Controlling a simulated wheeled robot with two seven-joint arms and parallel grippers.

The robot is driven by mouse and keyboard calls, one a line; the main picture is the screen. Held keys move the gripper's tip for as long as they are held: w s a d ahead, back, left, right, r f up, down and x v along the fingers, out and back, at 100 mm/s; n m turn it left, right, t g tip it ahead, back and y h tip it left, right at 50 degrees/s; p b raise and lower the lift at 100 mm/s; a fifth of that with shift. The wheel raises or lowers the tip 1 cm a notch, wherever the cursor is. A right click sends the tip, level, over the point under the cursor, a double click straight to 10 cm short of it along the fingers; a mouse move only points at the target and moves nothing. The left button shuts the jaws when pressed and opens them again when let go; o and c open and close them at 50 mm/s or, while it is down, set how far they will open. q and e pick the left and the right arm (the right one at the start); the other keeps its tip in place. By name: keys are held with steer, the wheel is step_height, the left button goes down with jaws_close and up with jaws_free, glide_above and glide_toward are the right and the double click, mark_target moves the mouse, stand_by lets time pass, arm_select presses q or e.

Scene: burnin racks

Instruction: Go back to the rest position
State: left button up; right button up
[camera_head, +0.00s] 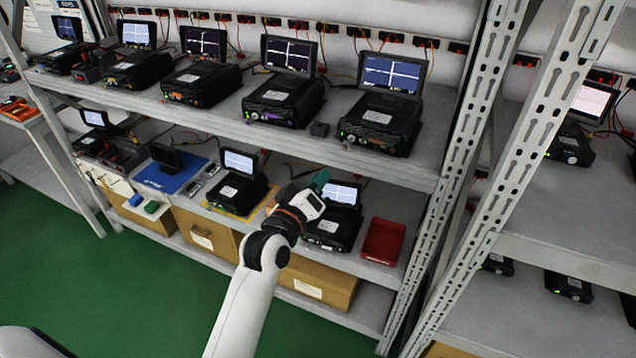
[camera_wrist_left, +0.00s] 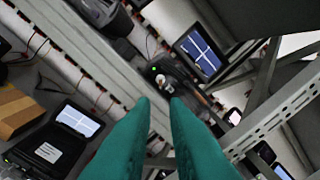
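My left gripper (camera_head: 319,181) reaches from the bottom of the head view to just in front of the lower shelf (camera_head: 372,272). Its green fingers are beside the lit screen (camera_head: 343,194) of a black test unit (camera_head: 332,229) and partly overlap it. In the left wrist view, the two green fingers of my left gripper (camera_wrist_left: 159,103) stand apart with a narrow gap. I see nothing held between them. My right gripper is in neither view.
Black units with screens (camera_head: 378,124) line the upper shelf (camera_head: 215,121). A red tray (camera_head: 383,241) sits right of the arm. Cardboard boxes (camera_head: 318,284) stand underneath. A perforated metal post (camera_head: 462,160) rises at the right. The green floor (camera_head: 130,290) is clear at left.

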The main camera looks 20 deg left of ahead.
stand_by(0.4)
arm_select(q)
step_height(320, 180, down, 23)
steer(key=s+d+m+g, duration=0.2)
steer(key=m+g, duration=0.1)
steer(key=g, duration=0.2)
steer(key=s+f+m+g, duration=0.15)
steer(key=s+f, duration=0.25)
steer(key=f, duration=0.4)
steer(key=s+f+m+g, duration=0.1)
steer(key=s+f+g, duration=0.1)
steer(key=s+f, duration=0.5)
steer(key=s+a+f+m+g+b, duration=0.1)
steer(key=s+f+m+g, duration=0.3)
steer(key=s+f, duration=1.35)
steer(key=s+a+f+g, duration=0.2)
steer(key=s+f, duration=0.1)
steer(key=s, duration=0.5)
steer(key=s+a+f+m+g+y, duration=0.1)
steer(key=s+f+g, duration=0.1)
steer(key=s, duration=0.7)
steer(key=shift+s+a+f+y+b, duration=0.25)
steer(key=shift+a+f+y+b, duration=0.1)
steer(key=shift+f, duration=0.45)
